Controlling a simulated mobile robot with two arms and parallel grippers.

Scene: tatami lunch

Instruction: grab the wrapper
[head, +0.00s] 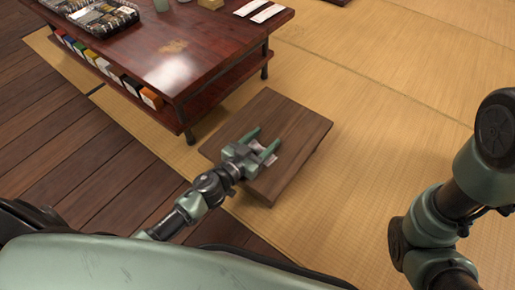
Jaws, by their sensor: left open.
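The wrapper (268,145) is a small pale crumpled piece on a low wooden board or stool (290,120). It is partly hidden by my left gripper. My left gripper (265,142) is over the wooden top, with its two green fingers apart on either side of the wrapper. I cannot tell how high the fingers are above the top. My right arm shows at the right edge, but its gripper is out of view.
A low dark red table (172,48) stands behind to the left, with trays and cups on top and a shelf of coloured boxes (151,97) below. Tatami (400,75) is clear to the right. A dark plank floor (70,150) lies at left.

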